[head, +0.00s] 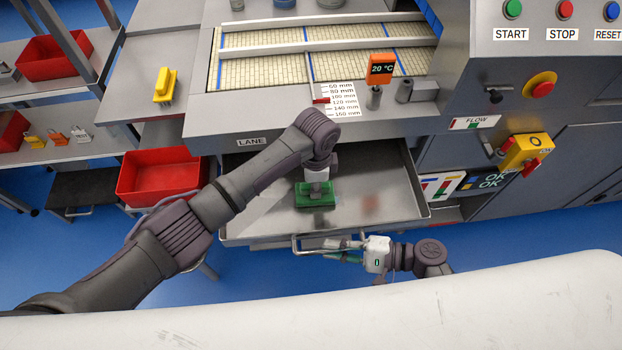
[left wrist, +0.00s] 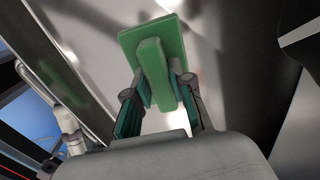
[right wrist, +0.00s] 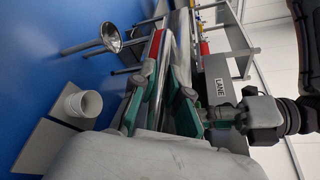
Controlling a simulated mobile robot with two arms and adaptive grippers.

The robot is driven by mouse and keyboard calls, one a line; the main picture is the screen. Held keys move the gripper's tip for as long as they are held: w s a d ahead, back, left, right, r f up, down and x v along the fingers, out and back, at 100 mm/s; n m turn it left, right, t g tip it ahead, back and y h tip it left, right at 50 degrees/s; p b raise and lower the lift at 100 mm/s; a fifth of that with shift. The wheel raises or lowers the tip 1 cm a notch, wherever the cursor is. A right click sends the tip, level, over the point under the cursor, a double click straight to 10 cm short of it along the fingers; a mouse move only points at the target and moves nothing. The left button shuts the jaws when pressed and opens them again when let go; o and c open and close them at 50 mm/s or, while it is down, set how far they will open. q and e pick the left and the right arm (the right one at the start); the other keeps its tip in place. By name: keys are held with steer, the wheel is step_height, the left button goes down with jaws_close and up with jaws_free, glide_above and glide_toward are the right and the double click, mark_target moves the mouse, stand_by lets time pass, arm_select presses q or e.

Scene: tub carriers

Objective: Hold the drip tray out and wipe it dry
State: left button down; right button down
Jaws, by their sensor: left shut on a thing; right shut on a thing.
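The steel drip tray (head: 408,205) is pulled out under the lane of the machine. A reddish-brown smear (head: 371,203) shows on its floor, right of the wiper. My left gripper (head: 318,180) is shut on the handle of a green wiper (head: 315,197), which is down at the tray floor; whether it touches is unclear. In the left wrist view the wiper (left wrist: 133,42) sits with its handle between the fingers (left wrist: 163,92). My right gripper (head: 345,251) is shut on the tray's front bar handle (head: 297,242). It also shows in the right wrist view (right wrist: 160,95).
A red bin (head: 158,178) stands left of the tray. An orange 20 °C sign (head: 381,69) and a depth scale (head: 342,100) stand above the tray. A yellow switch box (head: 525,153) is at right.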

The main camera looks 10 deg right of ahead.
mark_target(327, 196)
arm_select(q)
steer(key=shift+s, duration=0.8)
arm_select(e)
steer(key=shift+s+f, duration=0.1)
arm_select(q)
steer(key=shift+w, duration=1.8)
steer(key=shift+s+d, duration=0.1)
steer(key=shift+d, duration=1.45)
steer(key=shift+s+a, duration=0.1)
steer(key=shift+s, duration=1.55)
steer(key=w, duration=0.3)
steer(key=shift+w, duration=0.1)
steer(key=shift+w+r, duration=0.15)
step_height(327, 196, up, 8)
